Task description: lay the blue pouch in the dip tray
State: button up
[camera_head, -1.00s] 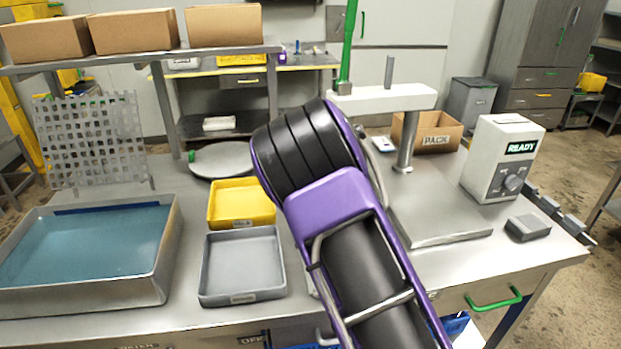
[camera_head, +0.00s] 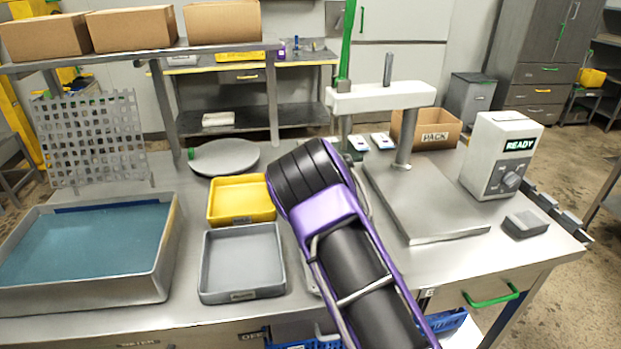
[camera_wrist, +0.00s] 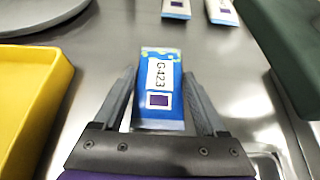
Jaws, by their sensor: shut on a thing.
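The blue pouch (camera_wrist: 165,68), marked G423, is between the two fingers of my gripper (camera_wrist: 159,73) in the wrist view, its label facing the camera. The gripper is shut on it. In the head view my arm hides both gripper and pouch. Three trays show in the head view: a yellow one (camera_head: 242,221), a grey empty one (camera_head: 242,295) in front of it, and a large metal one (camera_head: 152,287) of blue liquid at left. Their labels are too small to read, so I cannot tell which is the dip tray. The yellow tray's edge (camera_wrist: 52,100) is left of my gripper.
Two pale pouches (camera_head: 357,143) (camera_head: 381,141) lie farther back on the bench. A press stand (camera_head: 440,222) stands to the right, with a READY box (camera_head: 500,155) beyond. A round plate (camera_head: 225,158) and perforated rack (camera_head: 90,140) are at back left.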

jog(key=shift+f+b, duration=0.2)
jog(key=shift+b, duration=0.1)
jog(key=o, duration=1.4)
jog(key=shift+r, duration=0.1)
jog(key=shift+c, duration=0.2)
